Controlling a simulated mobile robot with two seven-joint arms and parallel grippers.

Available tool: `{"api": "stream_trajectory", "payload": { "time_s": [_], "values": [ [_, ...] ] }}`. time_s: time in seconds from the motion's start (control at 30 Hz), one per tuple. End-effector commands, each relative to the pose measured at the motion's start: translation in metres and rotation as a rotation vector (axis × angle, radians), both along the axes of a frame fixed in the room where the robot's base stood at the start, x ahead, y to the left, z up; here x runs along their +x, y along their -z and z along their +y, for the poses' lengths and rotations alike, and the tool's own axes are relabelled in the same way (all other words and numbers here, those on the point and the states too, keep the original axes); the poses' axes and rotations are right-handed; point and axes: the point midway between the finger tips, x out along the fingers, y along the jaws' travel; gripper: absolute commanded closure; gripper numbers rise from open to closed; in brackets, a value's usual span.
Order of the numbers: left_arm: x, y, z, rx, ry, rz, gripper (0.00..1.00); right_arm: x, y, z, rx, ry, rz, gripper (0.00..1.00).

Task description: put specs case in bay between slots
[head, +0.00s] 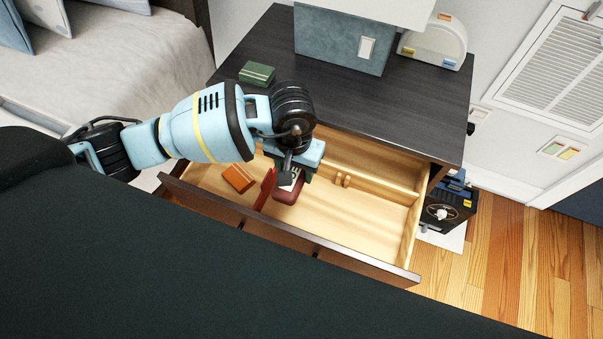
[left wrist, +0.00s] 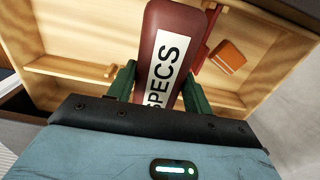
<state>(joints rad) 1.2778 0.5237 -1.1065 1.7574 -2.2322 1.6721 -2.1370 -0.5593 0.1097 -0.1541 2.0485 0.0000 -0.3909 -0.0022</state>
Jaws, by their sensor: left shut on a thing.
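The specs case (left wrist: 165,50) is dark red with a white label reading SPECS; it also shows in the head view (head: 287,194). My left gripper (left wrist: 160,90) is shut on it, with green fingers at its two sides, and holds it over the open drawer (head: 385,215). In the head view my left gripper (head: 291,174) hides part of the case. Pale wooden rails with small end blocks (head: 343,180) stand in the drawer; in the left wrist view a rail (left wrist: 70,68) lies left of the case and another (left wrist: 225,98) right. The space between them is mostly hidden by the case. My right gripper is not in view.
A red strip-like thing (head: 265,189) and an orange-brown box (head: 239,178) are in the drawer beside the case. A green box (head: 257,73) and a blue-grey lamp base (head: 342,42) stand on the dark dresser top (head: 420,100). The drawer's right part is clear.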

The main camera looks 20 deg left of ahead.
Motion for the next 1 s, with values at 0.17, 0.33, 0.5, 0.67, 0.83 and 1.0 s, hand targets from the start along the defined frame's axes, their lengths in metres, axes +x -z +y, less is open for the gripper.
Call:
{"api": "stream_trajectory", "payload": {
  "time_s": [0.17,0.33,0.5,0.67,0.83,1.0],
  "values": [
    [0.005,0.020,-0.007,0.004,0.006,-0.006,0.73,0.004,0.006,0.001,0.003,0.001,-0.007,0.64],
    [0.006,0.020,-0.007,0.005,0.006,-0.008,0.73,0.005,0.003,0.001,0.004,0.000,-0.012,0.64],
    [0.006,0.019,-0.007,0.006,0.006,-0.008,0.73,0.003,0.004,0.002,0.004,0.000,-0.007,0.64],
    [0.005,0.020,-0.006,0.008,0.008,-0.008,0.73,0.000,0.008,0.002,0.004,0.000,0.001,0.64],
    [0.005,0.027,-0.007,0.007,0.007,-0.006,0.73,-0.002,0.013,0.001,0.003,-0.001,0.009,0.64],
    [0.004,0.036,-0.007,0.007,0.006,-0.005,0.73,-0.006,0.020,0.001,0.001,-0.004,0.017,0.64]
  ]
}}
